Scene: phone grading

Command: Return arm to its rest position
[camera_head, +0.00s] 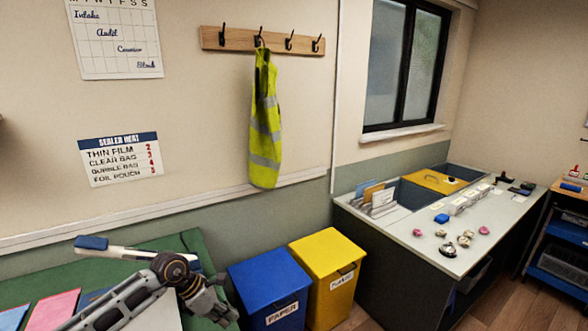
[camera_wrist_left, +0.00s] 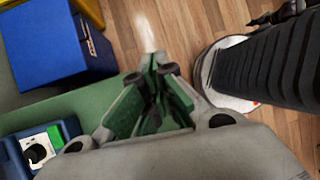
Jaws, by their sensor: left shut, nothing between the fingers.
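My left arm (camera_head: 125,298) comes in from the lower left in the head view, over the green-topped table. My left gripper (camera_head: 217,312) is at the table's right end, left of the blue bin. In the left wrist view my left gripper (camera_wrist_left: 152,88) has its green-lined fingers shut with nothing between them. It shows against the green table edge and the wooden floor, with the blue bin (camera_wrist_left: 42,42) at upper left. My right gripper is not in view.
The green table (camera_head: 195,242) holds a white, blue-ended device (camera_head: 92,243) and coloured sheets (camera_head: 55,308). A blue bin (camera_head: 270,285) and a yellow bin (camera_head: 328,262) stand beside it. A grey workbench (camera_head: 425,258) with small items is at right. Floor shows clear between.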

